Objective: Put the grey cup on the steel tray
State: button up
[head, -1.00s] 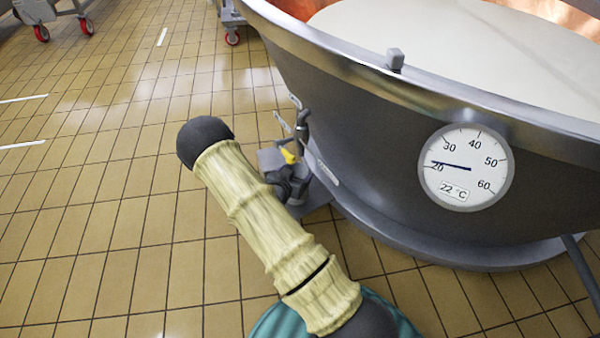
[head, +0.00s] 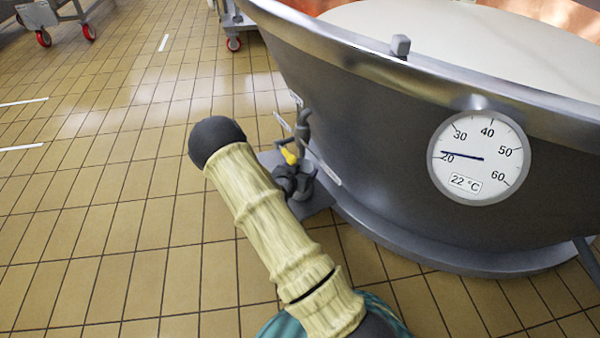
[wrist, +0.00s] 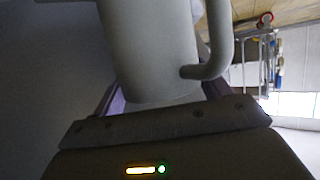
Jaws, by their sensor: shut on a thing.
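The grey cup (wrist: 150,50) fills the upper middle of the wrist view, with its curved handle (wrist: 226,45) on the right. My gripper (wrist: 160,82) is shut on the cup, its purple fingers showing on either side of the body. The cup's upper part is cut off by the frame, so its tilt is hard to tell. In the head view my arm crosses the lower middle, and I cannot make out the gripper or the cup for certain there. I cannot identify a steel tray in either view.
A large vat (head: 370,130) of pale liquid stands at the right, with a dial gauge (head: 479,157) reading about 22 °C. A yellow-handled valve (head: 289,155) sits low on its side. A trolley with red wheels (head: 44,39) is far left. The tiled floor (head: 90,200) at left is clear.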

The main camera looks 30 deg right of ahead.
jog(key=shift+s+d, duration=0.1)
jog(key=shift+d, duration=0.15)
jog(key=o, duration=1.3)
jog(key=shift+o, duration=0.2)
jog(key=shift+a, duration=0.1)
jog(key=shift+a+r, duration=0.2)
jog(key=shift+r, duration=0.05)
jog(key=p+v, duration=0.6)
jog(key=v, duration=0.5)
jog(key=shift+s, duration=0.25)
jog(key=shift+a, duration=0.25)
